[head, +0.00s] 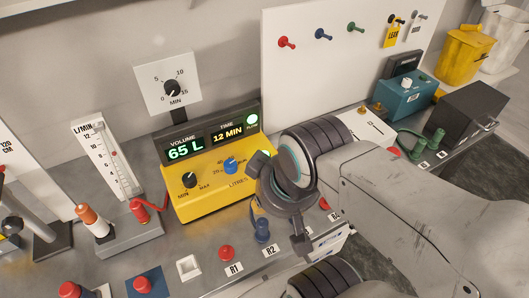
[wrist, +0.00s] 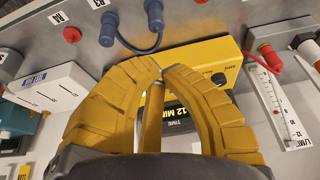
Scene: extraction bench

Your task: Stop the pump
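The yellow pump unit (head: 208,199) stands on the bench in the head view. Its display (head: 188,149) reads volume 65 L and time 12 MIN, and a round green light (head: 252,118) glows at its right end. A black MIN–MAX knob (head: 190,180) and a blue LITRES knob (head: 230,165) sit on its face. In the wrist view the yellow pump (wrist: 200,50) appears inverted, with the black knob (wrist: 218,79) right of my fingers. My gripper (wrist: 163,70) has its yellow fingertips together, nothing visible between them, in front of the pump. The fingers hide the blue knob and green light there.
A MIN timer dial (head: 172,88) is behind the pump. A flowmeter (head: 108,158) stands left. Red port R1 (head: 227,253) and blue port R2 (head: 262,231) are in front. A teal box (head: 404,98) and black box (head: 470,118) stand right. My arm covers the bench's right front.

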